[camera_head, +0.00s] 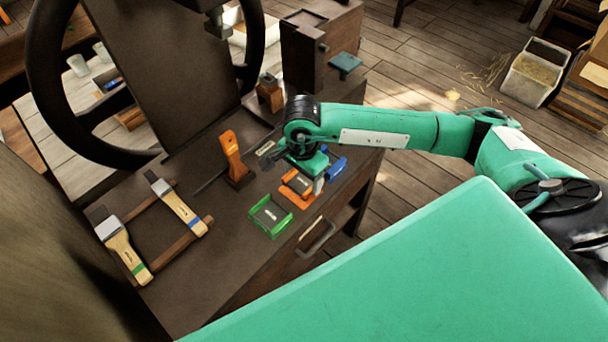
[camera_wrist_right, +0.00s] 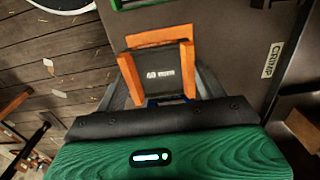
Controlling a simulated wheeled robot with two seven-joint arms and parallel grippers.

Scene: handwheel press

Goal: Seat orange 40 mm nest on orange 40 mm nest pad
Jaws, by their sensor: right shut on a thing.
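The orange 40 mm nest (camera_wrist_right: 129,76) is a small tray with orange side walls and a dark floor bearing pale lettering. My right gripper (camera_wrist_right: 165,78) is shut on it, with one finger along each side. The orange pad (camera_wrist_right: 160,36) shows beyond the nest in the wrist view, flat on the bench. The nest overlaps part of the pad and looks slightly turned against it; I cannot tell whether they touch. In the head view my right gripper (camera_head: 305,178) is low over the orange nest (camera_head: 291,189) near the bench's front edge. My left gripper is not in view.
A green nest (camera_head: 258,222) and a blue nest (camera_head: 338,168) flank the orange one closely. An upright orange-handled piece (camera_head: 232,150) stands behind. Two brushes (camera_head: 126,255) rest on a wooden rack at left. The press handwheel (camera_head: 42,110) rises behind.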

